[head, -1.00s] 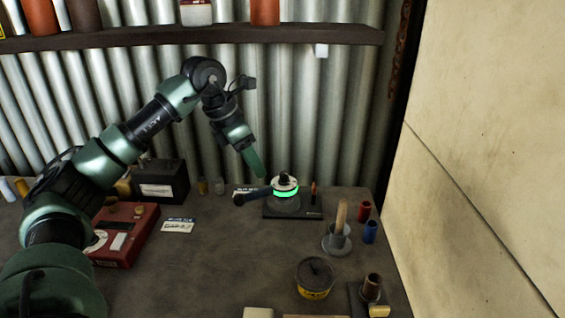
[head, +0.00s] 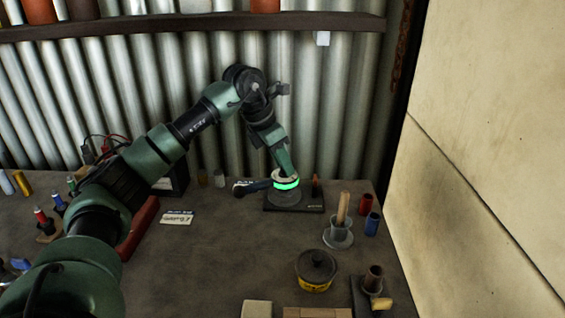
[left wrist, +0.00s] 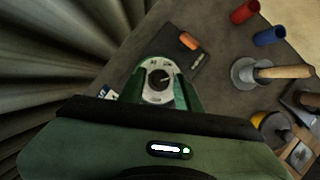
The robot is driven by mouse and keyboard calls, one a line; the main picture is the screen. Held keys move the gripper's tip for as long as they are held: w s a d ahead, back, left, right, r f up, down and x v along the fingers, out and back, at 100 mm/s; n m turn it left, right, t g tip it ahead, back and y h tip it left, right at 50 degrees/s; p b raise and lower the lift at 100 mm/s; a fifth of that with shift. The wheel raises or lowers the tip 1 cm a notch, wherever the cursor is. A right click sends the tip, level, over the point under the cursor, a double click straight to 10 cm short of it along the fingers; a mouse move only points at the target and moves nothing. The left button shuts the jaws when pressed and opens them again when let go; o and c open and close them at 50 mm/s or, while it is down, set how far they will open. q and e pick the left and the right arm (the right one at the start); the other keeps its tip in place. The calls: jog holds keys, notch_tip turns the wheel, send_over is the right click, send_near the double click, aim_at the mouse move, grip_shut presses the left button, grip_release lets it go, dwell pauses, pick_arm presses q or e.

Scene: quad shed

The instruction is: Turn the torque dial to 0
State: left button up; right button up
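The torque dial is a white round face (left wrist: 152,95) with a black knob (left wrist: 160,78) at its middle. In the head view the dial tops a device with a lit green ring (head: 286,184) on a dark base plate (head: 312,205). My left gripper (head: 284,171) reaches down from above to the dial and hides the knob there. In the left wrist view its green fingers (left wrist: 160,88) are apart, one on each side of the dial, with the knob between them. I cannot tell whether they touch it, and the dial's marks are too small to read. My right gripper is not in view.
An orange-handled item (head: 316,186) stands beside the dial on the base plate. To the right are a cup with a wooden handle (head: 342,210), red and blue cylinders (head: 371,224) and a lidded tin (head: 316,268). A corrugated wall (head: 345,120) closes the back. The middle bench is clear.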

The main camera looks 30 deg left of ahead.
pick_arm(q)
grip_shut()
